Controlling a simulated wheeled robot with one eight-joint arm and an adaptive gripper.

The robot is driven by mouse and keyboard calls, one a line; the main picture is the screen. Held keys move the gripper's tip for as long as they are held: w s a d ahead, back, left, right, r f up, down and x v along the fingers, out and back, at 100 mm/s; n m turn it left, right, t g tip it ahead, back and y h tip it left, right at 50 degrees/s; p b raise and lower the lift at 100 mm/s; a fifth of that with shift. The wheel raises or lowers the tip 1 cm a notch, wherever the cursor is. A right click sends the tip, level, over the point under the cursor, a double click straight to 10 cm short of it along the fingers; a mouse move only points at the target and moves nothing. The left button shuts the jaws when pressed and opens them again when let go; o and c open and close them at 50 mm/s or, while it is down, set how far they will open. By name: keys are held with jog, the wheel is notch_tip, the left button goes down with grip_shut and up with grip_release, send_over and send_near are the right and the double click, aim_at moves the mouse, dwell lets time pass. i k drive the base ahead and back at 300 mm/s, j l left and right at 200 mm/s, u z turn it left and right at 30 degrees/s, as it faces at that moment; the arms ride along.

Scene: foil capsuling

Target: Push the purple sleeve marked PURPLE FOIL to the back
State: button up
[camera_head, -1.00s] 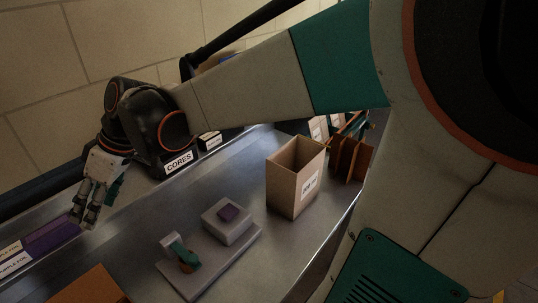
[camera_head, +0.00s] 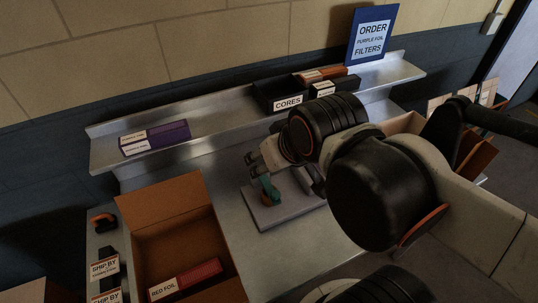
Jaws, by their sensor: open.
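The purple sleeve (camera_head: 170,133) lies on the left end of the raised metal shelf in the head view. White labels cover its left end, and at least one appears to read PURPLE FOIL, in small print. It lies lengthwise along the shelf, and nothing touches it. My gripper (camera_head: 260,172) is open, well to the right of the sleeve and lower, in front of the shelf. It hangs by the teal clamp (camera_head: 267,188) on a grey fixture plate (camera_head: 288,213). My wrist and arm hide the fixture's right part.
A black CORES bin (camera_head: 286,104) stands on the shelf (camera_head: 222,108), with an orange item behind it. An ORDER sign (camera_head: 372,36) stands at the back right. An open cardboard box (camera_head: 165,240) holds a red sleeve marked RED FOIL (camera_head: 186,279). The shelf between sleeve and bin is clear.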

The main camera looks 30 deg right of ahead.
aim_at(133, 143)
jog(key=j+u, duration=0.2)
jog(key=u, duration=0.2)
jog(key=i+j+u, duration=0.1)
jog(key=u, duration=0.3)
jog(key=i+j+u, duration=0.1)
jog(key=u, duration=0.25)
jog(key=j, duration=0.15)
